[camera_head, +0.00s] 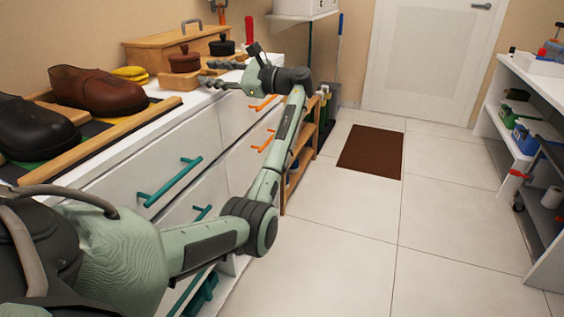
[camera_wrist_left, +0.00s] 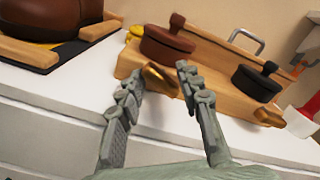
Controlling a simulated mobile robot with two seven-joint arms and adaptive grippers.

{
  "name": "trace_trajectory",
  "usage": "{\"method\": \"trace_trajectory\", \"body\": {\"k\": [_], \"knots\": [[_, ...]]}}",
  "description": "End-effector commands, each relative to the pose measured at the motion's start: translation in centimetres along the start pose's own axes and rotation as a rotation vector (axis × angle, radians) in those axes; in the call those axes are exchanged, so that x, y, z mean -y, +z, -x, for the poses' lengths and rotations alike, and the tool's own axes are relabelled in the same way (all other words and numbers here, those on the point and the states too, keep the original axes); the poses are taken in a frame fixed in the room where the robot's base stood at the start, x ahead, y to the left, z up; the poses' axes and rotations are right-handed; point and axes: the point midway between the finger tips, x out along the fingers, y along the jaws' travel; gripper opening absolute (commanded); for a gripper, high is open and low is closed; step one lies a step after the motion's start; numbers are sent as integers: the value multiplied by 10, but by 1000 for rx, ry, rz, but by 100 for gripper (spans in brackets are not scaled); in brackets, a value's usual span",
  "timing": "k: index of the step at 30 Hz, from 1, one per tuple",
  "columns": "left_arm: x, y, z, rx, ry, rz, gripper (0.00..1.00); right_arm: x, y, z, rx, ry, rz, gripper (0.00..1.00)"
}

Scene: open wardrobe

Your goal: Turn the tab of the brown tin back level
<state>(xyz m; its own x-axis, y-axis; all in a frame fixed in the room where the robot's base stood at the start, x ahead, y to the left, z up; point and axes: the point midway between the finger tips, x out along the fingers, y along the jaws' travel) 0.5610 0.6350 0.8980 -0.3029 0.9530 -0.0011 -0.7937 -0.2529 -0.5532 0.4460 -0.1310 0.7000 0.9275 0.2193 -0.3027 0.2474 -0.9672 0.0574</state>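The brown tin (camera_wrist_left: 167,48) has a dark lid with an upright knob and stands on a wooden stand; it also shows in the head view (camera_head: 184,63). A brass-coloured tab (camera_wrist_left: 160,78) shows below its front, tilted rather than level. My left gripper (camera_wrist_left: 159,77) is open, its fingertips apart on either side of the tab; whether they touch it I cannot tell. In the head view the left gripper (camera_head: 209,73) reaches over the counter just right of the brown tin. My right gripper is in neither view.
A black tin (camera_head: 222,47) stands beside the brown one. A wooden box (camera_head: 172,45) is behind. A brown shoe (camera_head: 98,90), a black shoe (camera_head: 35,128) and yellow cloths (camera_head: 131,73) lie to the left. The floor beside the drawers is clear around a brown mat (camera_head: 372,152).

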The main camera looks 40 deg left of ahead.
Motion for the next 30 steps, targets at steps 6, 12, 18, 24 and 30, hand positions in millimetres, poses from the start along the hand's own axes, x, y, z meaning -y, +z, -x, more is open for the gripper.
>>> {"method": "trace_trajectory", "body": {"k": [6, 12, 18, 24, 30], "knots": [[2, -1, 23, -1, -4, -179, 34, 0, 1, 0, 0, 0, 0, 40], [2, 0, 63, -2, -3, -176, 34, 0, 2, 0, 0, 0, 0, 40], [-5, -21, 87, -33, -27, -186, 34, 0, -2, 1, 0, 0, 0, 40], [-18, -56, 102, -97, -67, -194, 34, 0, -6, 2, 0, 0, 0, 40], [-35, -89, 118, -162, -99, -203, 34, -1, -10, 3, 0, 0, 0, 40]]}}
